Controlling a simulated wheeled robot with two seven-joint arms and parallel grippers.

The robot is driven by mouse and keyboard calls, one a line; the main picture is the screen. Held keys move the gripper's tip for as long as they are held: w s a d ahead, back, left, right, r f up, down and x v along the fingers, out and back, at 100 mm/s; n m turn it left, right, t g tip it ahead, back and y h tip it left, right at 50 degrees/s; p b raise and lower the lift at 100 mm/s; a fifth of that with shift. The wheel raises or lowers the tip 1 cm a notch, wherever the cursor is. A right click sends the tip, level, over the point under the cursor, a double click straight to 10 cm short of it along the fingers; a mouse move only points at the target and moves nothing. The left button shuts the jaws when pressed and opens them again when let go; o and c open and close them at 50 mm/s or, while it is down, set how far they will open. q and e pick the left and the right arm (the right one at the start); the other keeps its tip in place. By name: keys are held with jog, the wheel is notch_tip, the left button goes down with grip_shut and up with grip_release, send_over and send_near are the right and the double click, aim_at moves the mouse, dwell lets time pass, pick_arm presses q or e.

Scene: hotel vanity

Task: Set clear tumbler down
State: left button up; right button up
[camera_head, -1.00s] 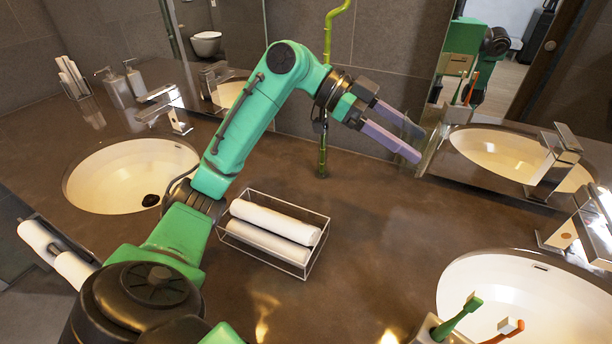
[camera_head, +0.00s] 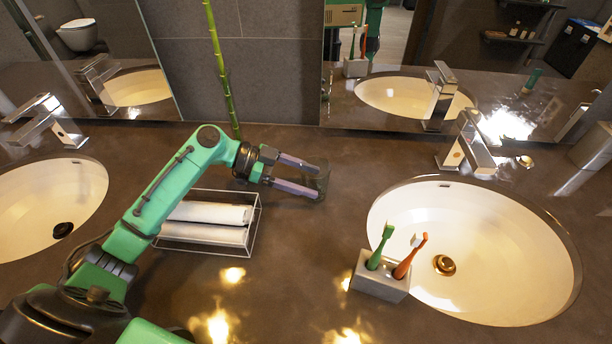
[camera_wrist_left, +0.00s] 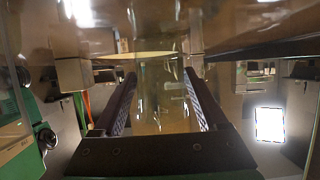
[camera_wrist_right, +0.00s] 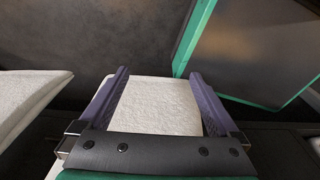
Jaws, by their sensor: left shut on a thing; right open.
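My left gripper (camera_head: 318,181) is shut on a clear tumbler (camera_head: 322,180), to the right of the towel tray, near the mirror side of the counter. The tumbler is see-through and faint in the head view. In the left wrist view it stands between the two fingers (camera_wrist_left: 165,95). I cannot tell whether its base touches the counter (camera_head: 300,250). My right gripper (camera_wrist_right: 158,73) shows only in its wrist view; it is open, with a white towel-like thing (camera_wrist_right: 160,105) below and between its fingers.
A clear tray (camera_head: 255,225) with rolled white towels (camera_head: 205,235) stands left of the tumbler. A grey holder (camera_head: 378,278) with green and orange toothbrushes stands by the right sink (camera_head: 520,260). A green stalk (camera_head: 222,75) rises behind the tray. Counter between tray and holder is clear.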

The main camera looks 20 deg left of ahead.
pick_arm(q)
jog(key=o, duration=1.6)
jog(key=shift+c, duration=0.2)
jog(key=b+v, duration=0.2)
jog(key=v, duration=0.9)
jog(key=shift+f+b, duration=0.1)
jog(key=shift+b, duration=0.3)
jog(key=shift+s+a+r, duration=0.2)
jog(key=shift+a+r, duration=0.1)
jog(key=shift+a, duration=0.15)
